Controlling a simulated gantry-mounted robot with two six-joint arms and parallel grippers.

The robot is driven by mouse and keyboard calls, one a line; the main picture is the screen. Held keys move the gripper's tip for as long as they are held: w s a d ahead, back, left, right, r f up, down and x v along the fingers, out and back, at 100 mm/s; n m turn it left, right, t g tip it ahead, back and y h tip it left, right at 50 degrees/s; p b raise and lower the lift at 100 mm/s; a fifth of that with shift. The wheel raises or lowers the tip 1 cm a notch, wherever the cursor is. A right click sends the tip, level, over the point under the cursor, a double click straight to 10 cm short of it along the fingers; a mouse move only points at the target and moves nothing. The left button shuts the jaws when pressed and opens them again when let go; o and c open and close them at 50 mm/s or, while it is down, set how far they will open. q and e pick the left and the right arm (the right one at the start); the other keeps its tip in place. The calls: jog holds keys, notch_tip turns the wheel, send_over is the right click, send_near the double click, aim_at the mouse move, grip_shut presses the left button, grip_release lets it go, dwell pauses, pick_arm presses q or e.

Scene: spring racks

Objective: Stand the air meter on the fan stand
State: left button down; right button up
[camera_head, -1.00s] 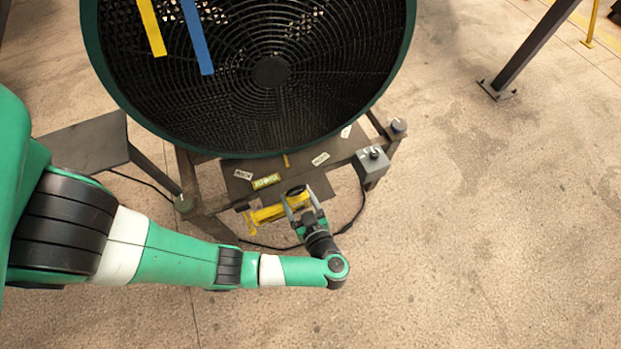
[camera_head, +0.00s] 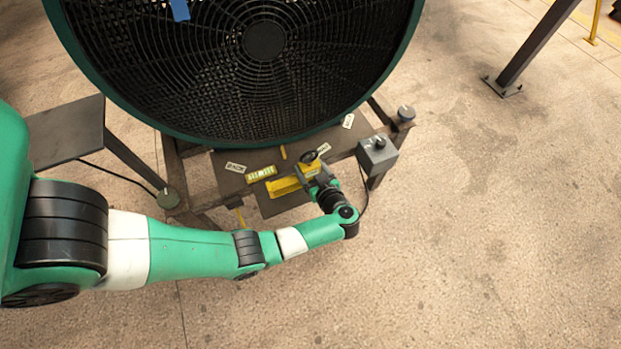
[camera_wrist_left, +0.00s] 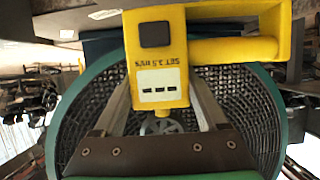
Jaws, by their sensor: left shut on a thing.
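The air meter is yellow with a black ring (camera_head: 310,157) at its top in the head view. Its yellow body (camera_head: 284,186) reaches left of my left gripper (camera_head: 318,179). In the left wrist view the air meter (camera_wrist_left: 161,75) shows a dark square and printed lettering between my left gripper's fingers (camera_wrist_left: 160,88), which are shut on it. The fan stand (camera_head: 232,183) is a dark frame with a plate below the big fan. The meter is over the plate's front part; I cannot tell whether it touches. My right gripper is not in view.
The large round fan (camera_head: 240,65) rises right behind the meter. A grey control box (camera_head: 377,155) with a knob and cable sits at right. A dark side panel (camera_head: 68,135) stands at left.

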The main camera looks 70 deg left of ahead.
pick_arm(q)
jog(key=shift+w+a+f, duration=0.2)
jog(key=f+b, duration=0.2)
jog(key=f, duration=0.1)
jog(key=f+b, duration=0.1)
jog(key=b, duration=0.1)
jog(key=shift+w+a+f, duration=0.15)
jog(key=shift+w+a, duration=0.05)
jog(key=shift+a, duration=0.1)
jog(key=shift+r, duration=0.2)
jog(key=shift+f, duration=0.15)
grip_release()
